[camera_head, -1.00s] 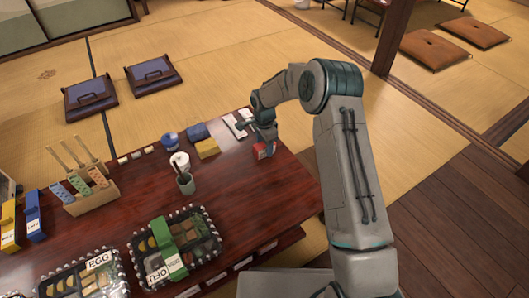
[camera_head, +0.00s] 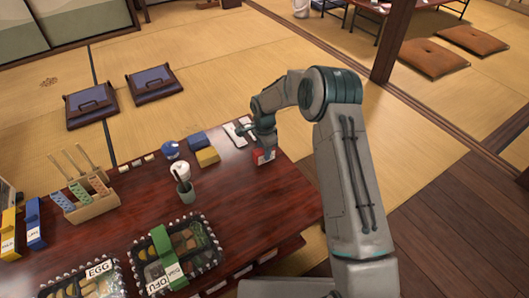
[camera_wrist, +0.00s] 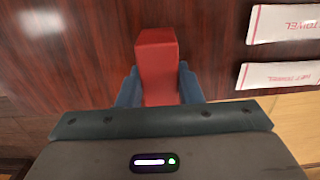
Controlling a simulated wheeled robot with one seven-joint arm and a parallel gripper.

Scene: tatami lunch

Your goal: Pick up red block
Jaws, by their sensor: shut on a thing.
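The red block (camera_wrist: 157,58) stands between the two fingers of my gripper (camera_wrist: 159,88) in the wrist view, with a finger on each side of it. In the head view my gripper (camera_head: 264,146) points down at the far right part of the table, and the red block (camera_head: 264,156) shows at its tip. My gripper is shut on the red block. The block is at or very near the tabletop; I cannot tell whether it touches. The fingers hide its lower sides.
The dark red table (camera_head: 245,205) holds a yellow block (camera_head: 207,157), a blue block (camera_head: 198,140), a cup (camera_head: 187,191) and bento boxes (camera_head: 205,243). Wrapped towels (camera_wrist: 284,75) lie right of the block in the wrist view. The table right of the cup is clear.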

